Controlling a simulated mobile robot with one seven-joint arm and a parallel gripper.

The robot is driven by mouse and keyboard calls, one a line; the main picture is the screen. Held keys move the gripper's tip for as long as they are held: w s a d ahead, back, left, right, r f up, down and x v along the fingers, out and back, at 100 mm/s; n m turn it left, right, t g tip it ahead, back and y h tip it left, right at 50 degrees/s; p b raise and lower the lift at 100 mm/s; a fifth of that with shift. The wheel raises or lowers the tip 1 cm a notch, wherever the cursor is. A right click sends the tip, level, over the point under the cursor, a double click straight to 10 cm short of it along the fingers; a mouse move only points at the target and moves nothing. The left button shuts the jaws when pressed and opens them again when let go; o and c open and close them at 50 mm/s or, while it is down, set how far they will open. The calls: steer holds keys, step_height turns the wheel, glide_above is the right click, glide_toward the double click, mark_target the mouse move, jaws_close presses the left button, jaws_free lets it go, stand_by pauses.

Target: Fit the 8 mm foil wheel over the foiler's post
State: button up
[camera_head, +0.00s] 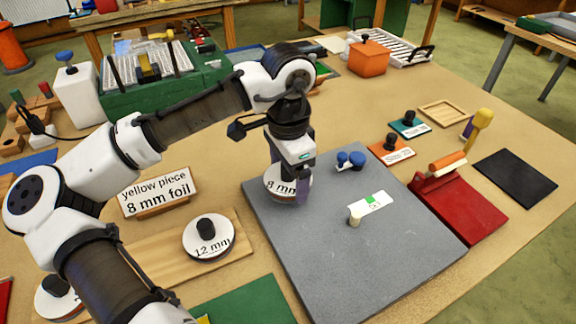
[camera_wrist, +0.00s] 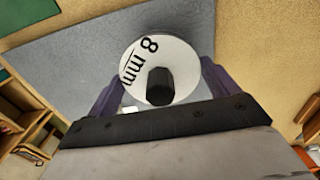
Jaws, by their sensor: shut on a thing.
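The 8 mm foil wheel (camera_head: 274,183) is a white disc with a black knob, held between the purple fingers of my gripper (camera_head: 290,186). In the wrist view the wheel (camera_wrist: 172,52) sits between both fingers (camera_wrist: 160,80), its label facing the camera. It is over the back left part of a grey board (camera_head: 390,260); I cannot tell whether it touches the board. On the board stand a short cream peg (camera_head: 355,220), blue round pieces (camera_head: 351,160) and a white strip with a green patch (camera_head: 371,203). I cannot tell which part is the foiler's post; it may be hidden.
A 12 mm wheel (camera_head: 215,249) rests on a wooden board at left, with another wheel (camera_head: 55,305) nearer. A sign (camera_head: 160,192) reads "yellow piece 8 mm foil". A red base with an orange roller (camera_head: 460,208) stands at right. The grey board's front is clear.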

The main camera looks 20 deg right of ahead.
mark_target(288, 186)
steer(key=shift+f, duration=0.7)
steer(key=shift+p, duration=0.65)
stand_by(1.4)
steer(key=shift+f+b, duration=0.8)
steer(key=shift+f, duration=0.45)
steer(key=o, duration=0.7)
step_height(288, 186, up, 14)
steer(key=shift+f, duration=0.1)
steer(key=shift+s+f, duration=0.1)
stand_by(0.5)
